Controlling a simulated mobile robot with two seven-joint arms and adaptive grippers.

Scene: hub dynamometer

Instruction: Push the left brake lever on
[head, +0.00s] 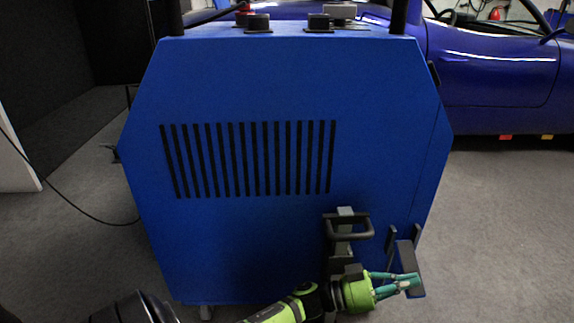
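My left gripper (416,280) is at the lower right, with a green palm and teal fingers pointing right. The fingers draw together at their tips and appear shut, with nothing visible between them. A dark plate-like part (406,256) with upright black bars lies just behind the fingertips; I cannot tell whether they touch. A black bracket-shaped handle (349,234) with a grey piece stands above the wrist, low on the blue cabinet (250,90). Which of these is the left brake lever is unclear. My wrist hides part of the lower fittings. My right gripper is out of view.
A black cable (85,212) lies on the left floor. A blue car (500,70) stands behind right. The right floor is clear.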

